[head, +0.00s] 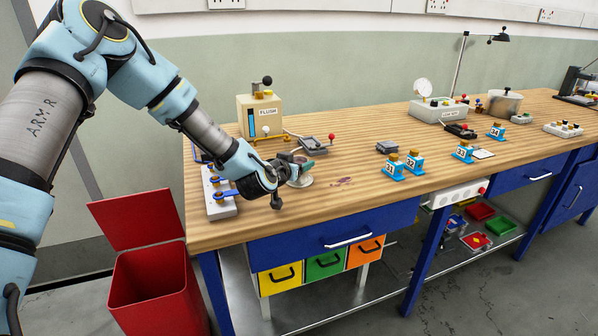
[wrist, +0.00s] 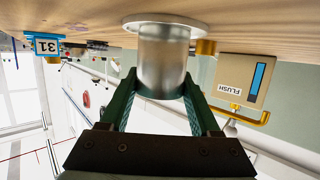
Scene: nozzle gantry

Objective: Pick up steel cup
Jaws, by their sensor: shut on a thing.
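The steel cup (wrist: 163,55) is a plain grey cylinder in the wrist view, which shows the scene upside down. It stands upright on a round pale disc (wrist: 165,21) on the wooden bench. My gripper (wrist: 160,80) has its two green fingers on either side of the cup, shut on it. In the head view my gripper (head: 299,164) is low over the front left of the bench, above the pale disc (head: 301,182). The cup is mostly hidden there by the gripper.
A beige FLUSH box (head: 260,115) stands behind my gripper. A white panel with blue-based knobs (head: 219,194) lies to the left. Blue numbered blocks (head: 394,168) stand to the right. The bench front edge is close; a red bin (head: 158,290) stands below left.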

